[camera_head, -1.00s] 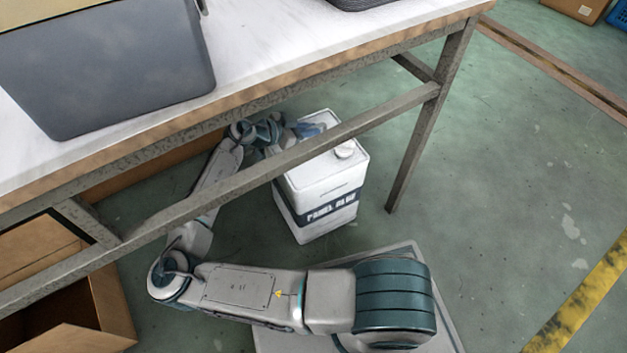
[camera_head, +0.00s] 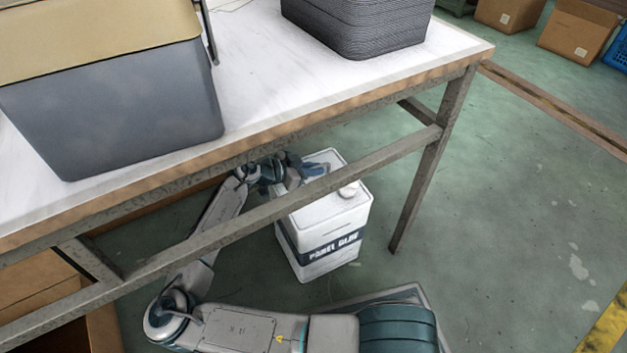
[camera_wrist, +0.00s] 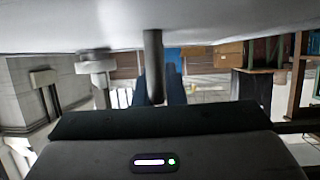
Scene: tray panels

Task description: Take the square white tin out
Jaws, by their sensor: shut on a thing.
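The square white tin (camera_head: 347,213), with a dark band reading "PANEL GLUE" and a round white cap (camera_head: 349,188), stands upright under the table, behind its lower rail. I cannot tell whether its base touches the floor. My gripper (camera_head: 312,170) reaches in from the left at the tin's top, partly hidden by the rail. In the wrist view, the tin's pale top (camera_wrist: 230,18) fills the upper edge and the cap (camera_wrist: 95,66) shows at left. My gripper's dark fingers (camera_wrist: 154,88) are shut on the tin's bar handle (camera_wrist: 153,60).
The table's metal lower rail (camera_head: 235,222) crosses between my body and the tin, and a table leg (camera_head: 432,165) stands to its right. Open cardboard boxes (camera_head: 45,290) are at left. A grey bin (camera_head: 115,110) and dark stacked trays (camera_head: 355,30) sit on the tabletop. Floor right of the leg is clear.

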